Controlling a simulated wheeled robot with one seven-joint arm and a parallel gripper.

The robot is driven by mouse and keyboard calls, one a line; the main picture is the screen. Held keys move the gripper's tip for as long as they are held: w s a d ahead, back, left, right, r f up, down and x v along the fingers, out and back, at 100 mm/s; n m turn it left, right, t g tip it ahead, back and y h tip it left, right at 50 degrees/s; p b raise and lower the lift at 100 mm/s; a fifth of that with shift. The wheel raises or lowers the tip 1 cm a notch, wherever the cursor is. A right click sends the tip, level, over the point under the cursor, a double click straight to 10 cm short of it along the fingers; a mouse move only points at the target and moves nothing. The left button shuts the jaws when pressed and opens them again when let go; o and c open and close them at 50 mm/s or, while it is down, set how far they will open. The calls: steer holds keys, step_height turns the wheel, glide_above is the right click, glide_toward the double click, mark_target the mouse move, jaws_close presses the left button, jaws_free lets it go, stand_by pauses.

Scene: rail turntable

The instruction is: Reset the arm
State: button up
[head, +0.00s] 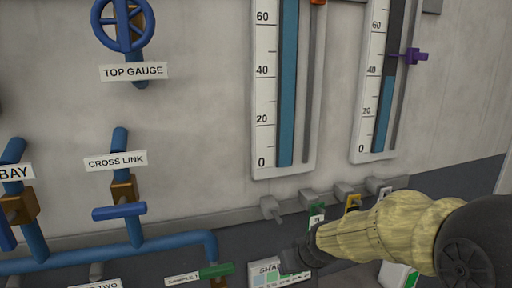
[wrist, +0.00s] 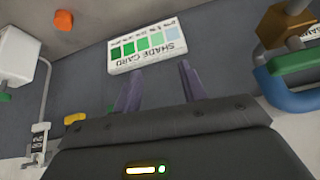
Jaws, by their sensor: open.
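My arm (head: 385,230) reaches in from the right of the head view, with a pale yellow forearm and a dark joint. My gripper (head: 291,262) is at its left end, low in front of the wall and partly overlapping the shade card (head: 262,275). In the wrist view my gripper (wrist: 160,88) shows two grey-purple fingers standing apart with nothing between them. The shade card (wrist: 150,45), white with green and pale blue patches, lies beyond the fingertips.
Blue pipes (head: 130,250) with valves run along the left. Two tall gauges (head: 265,100) hang on the wall, the right one with a purple marker (head: 413,56). A rail with several hooks (head: 272,209) is close above my gripper. A green-handled tap (wrist: 292,62) is right of my fingers.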

steer(key=s+d+f+m+g+h, duration=0.1)
steer(key=s+d+f, duration=0.1)
steer(key=s, duration=0.5)
steer(key=s+d+f+m+g+h, duration=0.1)
steer(key=s+d+f+g, duration=0.1)
steer(key=s, duration=0.6)
step_height(320, 180, down, 3)
steer(key=shift+d+r+m, duration=0.1)
steer(key=shift+d+m, duration=0.2)
steer(key=shift+d, duration=0.55)
steer(key=shift+s, duration=0.1)
stand_by(1.5)
